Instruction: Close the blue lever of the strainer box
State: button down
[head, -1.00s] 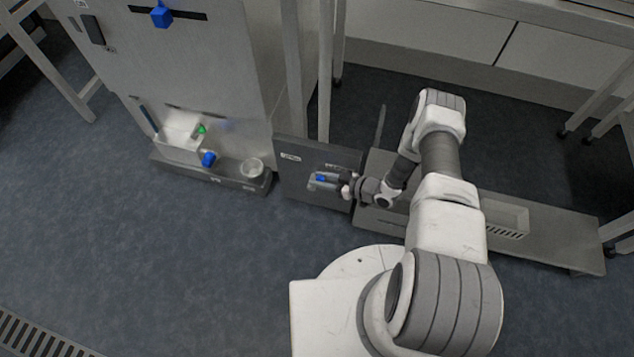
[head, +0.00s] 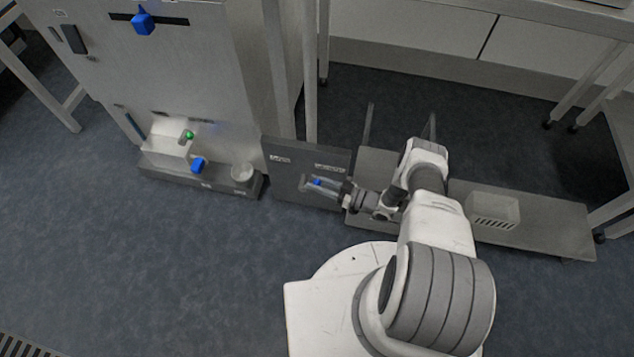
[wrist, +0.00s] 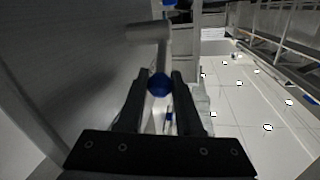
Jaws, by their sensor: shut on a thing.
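The strainer box looks to be the low dark grey panel (head: 283,172) with pale labels, in the middle of the head view. Its lever ends in a blue knob (head: 317,182), in front of the panel's face. In the wrist view the blue knob (wrist: 160,84) sits between the two dark fingers, with the lever's grey shaft (wrist: 152,34) beyond it. My gripper (wrist: 160,92) is shut on this knob. My gripper (head: 322,184) partly hides the knob in the head view. The shaft's pivot is hard to make out.
A tall metal cabinet (head: 190,75) with another blue handle (head: 143,23) stands at the left. A ledge (head: 205,180) at its foot holds a white box, a second blue knob (head: 198,165) and a round cup (head: 242,173). A long grey platform (head: 555,222) lies right. The floor in front is open.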

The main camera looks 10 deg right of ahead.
jog(key=c, duration=0.6)
grip_release()
jog(key=p+v, duration=0.1)
jog(key=v, duration=0.6)
jog(key=shift+s+d, duration=0.1)
jog(key=shift+d, duration=0.1)
